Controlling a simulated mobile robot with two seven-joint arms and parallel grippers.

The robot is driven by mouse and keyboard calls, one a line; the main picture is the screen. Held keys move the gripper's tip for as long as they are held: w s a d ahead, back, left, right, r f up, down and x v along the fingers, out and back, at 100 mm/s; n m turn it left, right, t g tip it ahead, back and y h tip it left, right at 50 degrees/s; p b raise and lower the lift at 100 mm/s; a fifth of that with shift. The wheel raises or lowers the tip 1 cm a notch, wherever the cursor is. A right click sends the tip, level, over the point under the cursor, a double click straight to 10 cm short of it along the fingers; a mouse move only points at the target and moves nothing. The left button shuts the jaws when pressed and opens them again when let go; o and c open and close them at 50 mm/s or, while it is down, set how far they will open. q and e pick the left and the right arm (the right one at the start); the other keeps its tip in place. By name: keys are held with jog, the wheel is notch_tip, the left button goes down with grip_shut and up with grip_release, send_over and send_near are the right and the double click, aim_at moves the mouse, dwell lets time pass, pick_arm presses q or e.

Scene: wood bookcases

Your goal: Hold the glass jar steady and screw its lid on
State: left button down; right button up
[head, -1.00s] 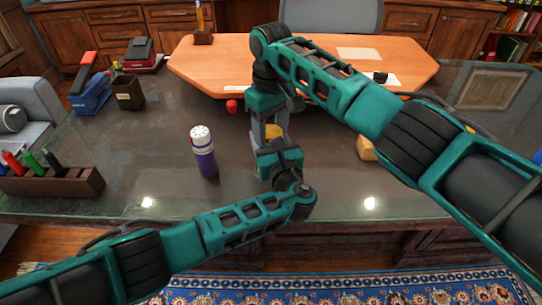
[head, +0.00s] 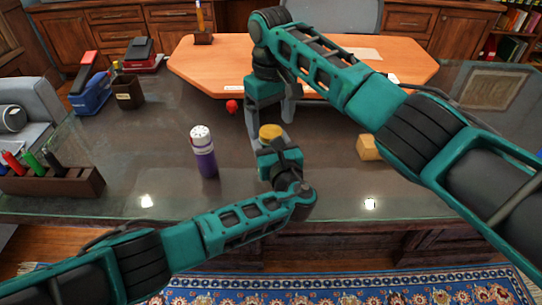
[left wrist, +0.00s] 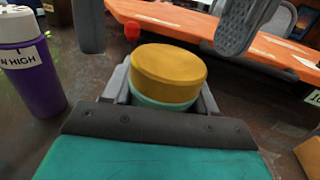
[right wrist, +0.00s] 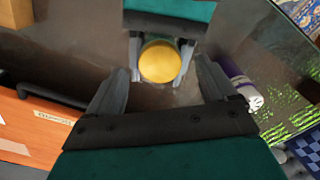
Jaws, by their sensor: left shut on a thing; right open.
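The glass jar (left wrist: 164,101) is pale green and stands upright on the dark glass-topped desk; most of it is hidden behind my left gripper. The yellow lid (left wrist: 168,68) sits on top of the jar and looks roughly level; whether it is threaded tight I cannot tell. The lid also shows in the head view (head: 270,132) and the right wrist view (right wrist: 160,62). My left gripper (left wrist: 163,92) is shut on the jar, one finger on each side. My right gripper (right wrist: 153,82) is open and empty, above the lid and apart from it.
A purple bottle (head: 203,152) stands left of the jar. A small wooden block (head: 368,148) lies to the right. A red knob-like thing (head: 232,106) is behind, near the raised orange desktop (head: 215,62). A marker rack (head: 55,182) stands at the left.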

notch_tip(320, 180, up, 10)
jog(key=shift+f, duration=0.25)
pick_arm(q)
jog(key=shift+c, duration=1.2)
grip_release()
jog(key=p+v, duration=0.2)
jog(key=v, duration=1.1)
pick_arm(e)
jog(key=shift+r, duration=0.95)
jog(key=shift+s, duration=0.1)
